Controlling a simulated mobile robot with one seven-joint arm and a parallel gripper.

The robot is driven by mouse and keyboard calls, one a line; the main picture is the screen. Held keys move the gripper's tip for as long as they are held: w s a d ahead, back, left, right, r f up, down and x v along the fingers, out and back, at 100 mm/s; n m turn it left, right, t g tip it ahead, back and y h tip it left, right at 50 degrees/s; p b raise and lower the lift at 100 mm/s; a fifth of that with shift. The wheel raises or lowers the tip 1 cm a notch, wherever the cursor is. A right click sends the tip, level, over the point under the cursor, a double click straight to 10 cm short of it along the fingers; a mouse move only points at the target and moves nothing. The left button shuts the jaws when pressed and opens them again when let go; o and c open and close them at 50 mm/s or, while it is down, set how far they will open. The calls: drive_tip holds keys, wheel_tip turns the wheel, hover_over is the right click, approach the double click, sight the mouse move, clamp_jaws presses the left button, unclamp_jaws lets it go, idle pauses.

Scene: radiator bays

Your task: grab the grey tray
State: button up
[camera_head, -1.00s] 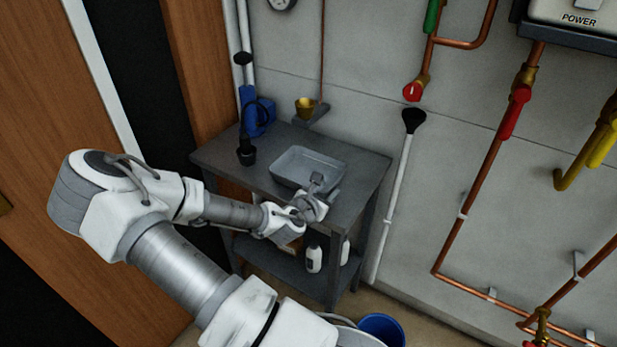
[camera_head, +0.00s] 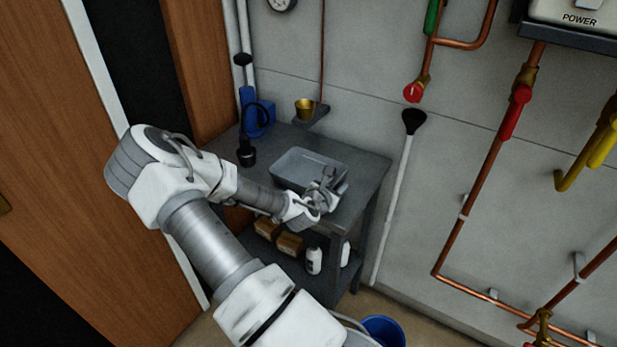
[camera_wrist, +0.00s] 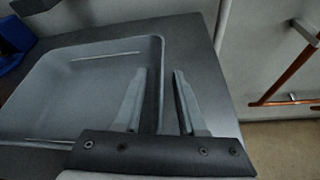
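The grey tray (camera_head: 300,168) is a shallow rectangular pan on the dark workbench (camera_head: 366,172). In the wrist view the tray (camera_wrist: 75,95) fills the left side. My gripper (camera_head: 328,178) is at the tray's right end. In the wrist view my gripper (camera_wrist: 160,73) is open, with its left finger over the inside of the tray and its right finger outside the rim. The tray's right wall shows between the fingers, with a gap to the right finger. I cannot tell whether the left finger touches the wall.
A black lamp-like item (camera_head: 246,152), a blue item (camera_head: 258,115) and a brass cup (camera_head: 305,108) are at the bench's back left. Boxes (camera_head: 288,244) and a white bottle (camera_head: 314,261) stand on the lower shelf. A white pole (camera_head: 393,205) leans right of the bench.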

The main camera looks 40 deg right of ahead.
clamp_jaws()
idle(1.3)
